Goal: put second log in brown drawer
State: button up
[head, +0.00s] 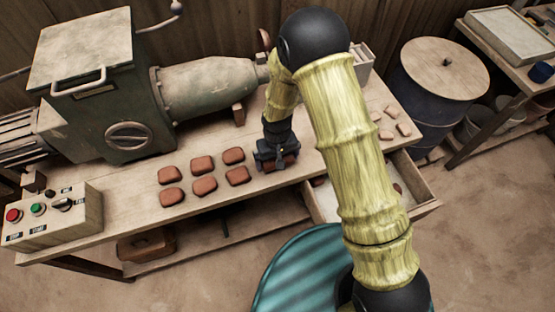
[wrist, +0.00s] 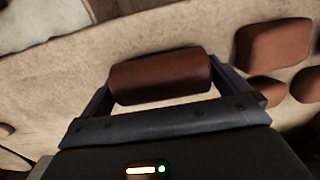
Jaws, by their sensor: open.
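A reddish-brown clay log (wrist: 160,79) lies between the two fingers of my gripper in the wrist view, on the wooden bench top. My gripper (head: 272,164) is open and low over the bench, with a finger on each end side of the log. In the head view the log is mostly hidden behind my gripper. An open wooden drawer (head: 427,207) sticks out from the bench front at the right. Some small brown pieces show inside it, and my arm hides much of it. I cannot tell whether a log is among them.
Several brown clay blocks (head: 202,164) stand in rows left of my gripper. Smaller pieces (head: 386,135) lie at the right. A green press (head: 110,85) stands behind, and a button box (head: 52,215) at the left end. A lidded barrel (head: 440,90) stands beyond the bench.

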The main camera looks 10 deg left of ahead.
jog(key=shift+c, duration=0.4)
jog(key=c, duration=1)
jog(key=shift+r, duration=0.15)
notch_tip(320, 180, up, 10)
jog(key=shift+f, duration=0.1)
